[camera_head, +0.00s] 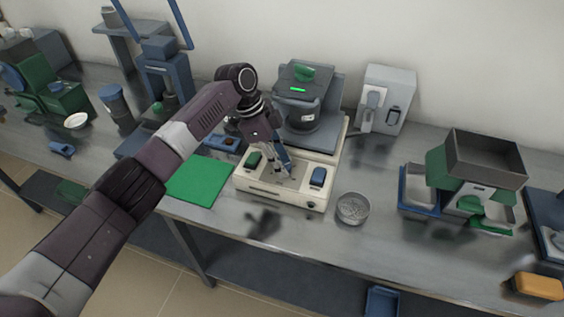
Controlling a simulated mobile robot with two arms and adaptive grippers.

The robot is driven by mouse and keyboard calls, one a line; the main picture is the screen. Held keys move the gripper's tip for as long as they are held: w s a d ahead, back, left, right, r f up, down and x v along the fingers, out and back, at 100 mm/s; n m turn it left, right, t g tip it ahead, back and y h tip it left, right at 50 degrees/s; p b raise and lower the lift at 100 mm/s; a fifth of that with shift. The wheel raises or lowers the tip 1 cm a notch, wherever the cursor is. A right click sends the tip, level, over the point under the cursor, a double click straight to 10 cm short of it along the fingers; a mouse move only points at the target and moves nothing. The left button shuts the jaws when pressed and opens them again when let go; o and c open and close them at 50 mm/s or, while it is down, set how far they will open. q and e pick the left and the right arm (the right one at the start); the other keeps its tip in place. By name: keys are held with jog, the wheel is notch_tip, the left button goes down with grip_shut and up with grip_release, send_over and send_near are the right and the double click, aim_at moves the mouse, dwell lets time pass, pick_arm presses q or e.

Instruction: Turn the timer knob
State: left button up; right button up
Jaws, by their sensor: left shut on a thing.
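A cream machine (262,190) with a dark grey upper part and a lit green display (298,90) stands on the bench in the middle of the view. Its sloped front panel has a green switch (254,160) at the left and a blue switch (317,177) at the right. My left gripper (287,174) points down at the panel between these switches. It is shut on a small part there, apparently the timer knob, which its fingers hide. The knob's angle cannot be made out. My right gripper is not in view.
A round metal dish (352,208) stands close to the machine's right front corner. A green mat (200,181) lies at its left. A grey box-shaped device (385,98) is behind at the right, and a green-and-grey hopper machine (476,170) is further right. Bare bench lies between.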

pick_arm(q)
jog(key=o, duration=1.1)
jog(key=shift+o, duration=0.2)
jog(key=shift+r, duration=0.15)
jog(key=v, duration=1.1)
jog(key=shift+r, duration=0.4)
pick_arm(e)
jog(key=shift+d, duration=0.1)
